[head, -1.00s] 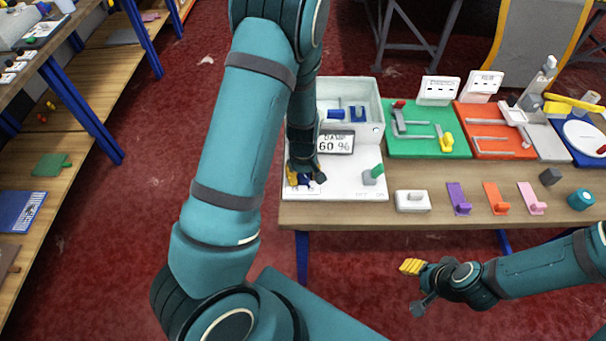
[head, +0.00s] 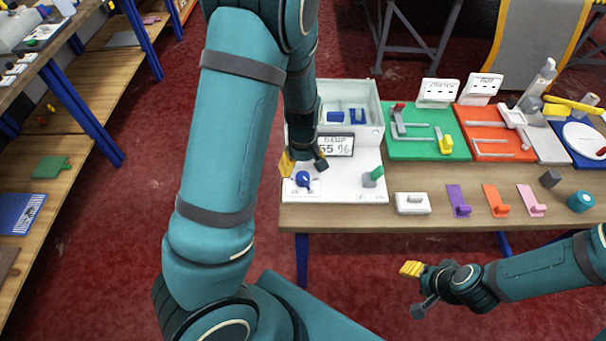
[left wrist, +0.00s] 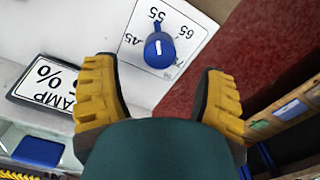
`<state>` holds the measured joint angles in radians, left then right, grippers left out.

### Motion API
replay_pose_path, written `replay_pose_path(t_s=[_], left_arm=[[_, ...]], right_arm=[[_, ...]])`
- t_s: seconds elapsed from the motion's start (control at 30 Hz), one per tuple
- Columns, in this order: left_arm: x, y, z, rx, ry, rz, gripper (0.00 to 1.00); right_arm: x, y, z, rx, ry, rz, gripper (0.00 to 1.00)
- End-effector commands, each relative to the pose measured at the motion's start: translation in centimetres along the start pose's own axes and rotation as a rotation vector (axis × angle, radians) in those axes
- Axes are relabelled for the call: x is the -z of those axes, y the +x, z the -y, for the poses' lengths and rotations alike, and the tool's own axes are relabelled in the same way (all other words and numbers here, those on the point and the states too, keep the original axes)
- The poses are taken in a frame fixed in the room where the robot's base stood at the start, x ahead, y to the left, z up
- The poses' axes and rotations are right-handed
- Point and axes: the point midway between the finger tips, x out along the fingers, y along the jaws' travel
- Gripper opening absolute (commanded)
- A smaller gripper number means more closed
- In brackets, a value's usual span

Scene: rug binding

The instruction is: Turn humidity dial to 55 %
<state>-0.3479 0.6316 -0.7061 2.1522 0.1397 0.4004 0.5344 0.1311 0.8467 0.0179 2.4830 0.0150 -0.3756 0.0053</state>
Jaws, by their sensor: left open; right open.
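The blue humidity dial (head: 304,179) sits on a white plate at the front left of the white unit. In the left wrist view the dial (left wrist: 159,50) has a white mark that points about at the printed 55. The DAMP display (head: 336,145) ends in 5 %; its first digit is hard to read. In the left wrist view the display (left wrist: 47,84) is partly hidden. My left gripper (head: 304,163) is open just behind the dial, fingers apart and empty. My right gripper (head: 416,288) is open and empty, in front of the table.
The white unit has a bin (head: 362,100) behind the display and a green-tipped lever (head: 373,177) at its right. A green board (head: 430,150) and an orange board (head: 490,150) stand further right. A white block (head: 412,203) and coloured hooks line the front edge.

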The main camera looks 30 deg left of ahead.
Motion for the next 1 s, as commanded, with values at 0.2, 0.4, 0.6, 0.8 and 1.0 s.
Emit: replay_pose_path(t_s=[0.2,0.4,0.6,0.8,1.0], left_arm=[[0.0,-4.0,-0.1,-0.002,0.002,-0.001,0.72],[-0.1,-5.7,0.0,0.001,0.000,0.001,0.72],[-0.1,-5.9,0.1,0.003,-0.001,0.002,0.72],[-0.1,-5.9,0.1,0.002,0.000,0.002,0.72],[-0.1,-5.9,0.1,0.002,0.000,0.002,0.72]], right_arm=[[0.0,0.0,0.0,0.000,0.000,0.000,0.47],[0.0,0.0,0.0,0.000,0.000,0.000,0.47],[0.0,0.0,0.0,0.000,0.000,0.000,0.47],[0.0,0.0,0.0,0.000,0.000,0.000,0.47],[0.0,0.0,0.0,0.000,0.000,0.000,0.47]])
